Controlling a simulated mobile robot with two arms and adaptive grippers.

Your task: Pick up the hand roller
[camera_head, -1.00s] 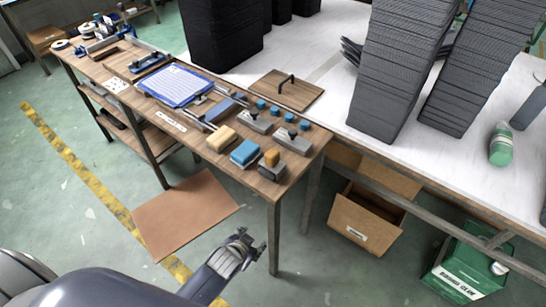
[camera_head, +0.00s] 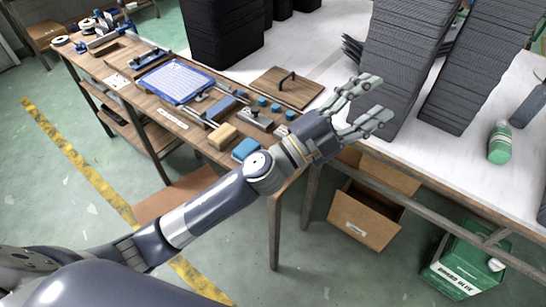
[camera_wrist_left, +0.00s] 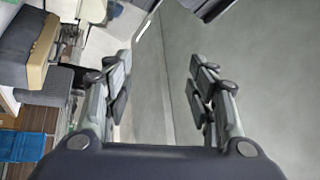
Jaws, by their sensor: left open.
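No tool is clearly recognisable as the hand roller. A blue bar-like tool (camera_head: 222,107) on the wooden table (camera_head: 112,68) may be it, but it is too small to tell. My left gripper (camera_head: 378,97) is open and empty, with its fingers spread past the table's right corner, near the white bench and the dark stacks. It also shows open in the left wrist view (camera_wrist_left: 160,78), with only floor between the fingers. The arm hides part of the table's front right corner. My right gripper is not in view.
A tan block (camera_head: 222,136), a blue block (camera_head: 244,149), a blue tray (camera_head: 176,83) and a board with a black handle (camera_head: 287,88) lie on the table. Tall dark stacks (camera_head: 395,65) stand on the white bench (camera_head: 466,140). A cardboard box (camera_head: 362,222) sits below.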

